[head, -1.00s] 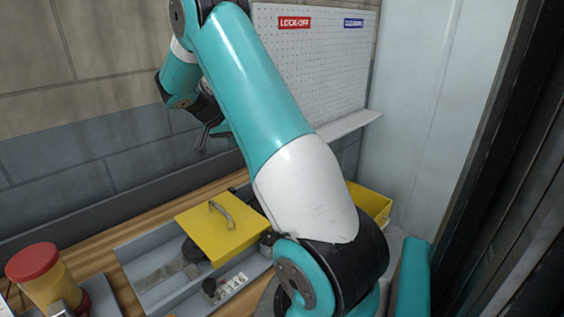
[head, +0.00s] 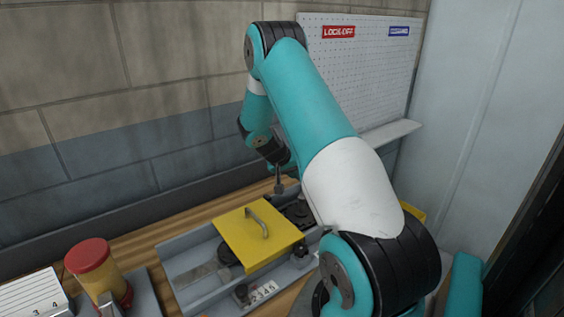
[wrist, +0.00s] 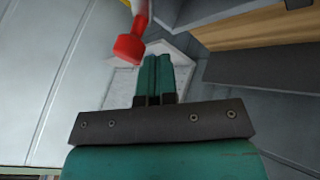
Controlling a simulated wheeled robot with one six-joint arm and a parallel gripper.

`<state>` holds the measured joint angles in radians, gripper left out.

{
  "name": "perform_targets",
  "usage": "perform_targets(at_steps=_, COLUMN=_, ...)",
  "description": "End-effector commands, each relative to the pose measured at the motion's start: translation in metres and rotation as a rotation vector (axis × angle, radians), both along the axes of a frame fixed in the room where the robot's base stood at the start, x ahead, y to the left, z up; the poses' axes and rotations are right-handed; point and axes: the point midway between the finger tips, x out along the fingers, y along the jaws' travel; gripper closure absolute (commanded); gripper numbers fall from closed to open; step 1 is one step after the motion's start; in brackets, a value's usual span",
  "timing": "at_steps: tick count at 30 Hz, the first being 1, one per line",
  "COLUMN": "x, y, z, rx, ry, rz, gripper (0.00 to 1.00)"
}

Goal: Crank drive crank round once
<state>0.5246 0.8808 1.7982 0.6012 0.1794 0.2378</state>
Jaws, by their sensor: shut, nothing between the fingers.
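No part in the head view can be told for certain as the drive crank. My gripper's two teal fingers lie together, shut and empty. In the head view my gripper (head: 279,186) is small and dark, hanging behind the yellow cover, near a dark round fitting (head: 299,213). My own arm hides the area to the right.
A yellow cover (head: 238,243) with a bow handle sits over a grey tray (head: 181,247). A black knob (head: 241,292) and a numbered strip (head: 265,291) are at the tray's front. A red-capped yellow jar (head: 90,262) stands left. A pegboard (head: 370,75) and wall are behind.

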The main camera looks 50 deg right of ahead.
Motion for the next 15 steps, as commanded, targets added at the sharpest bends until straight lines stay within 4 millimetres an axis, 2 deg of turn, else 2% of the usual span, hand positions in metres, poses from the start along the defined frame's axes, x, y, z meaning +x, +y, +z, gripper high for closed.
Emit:
perform_targets(at_steps=6, x=-0.0107, y=-0.0087, z=-0.0003, rx=0.001, ry=0.001, rz=0.000, gripper=1.00)
perform_targets(at_steps=15, x=-0.0112, y=-0.0092, z=-0.0015, rx=0.001, ry=0.001, rz=0.000, gripper=1.00)
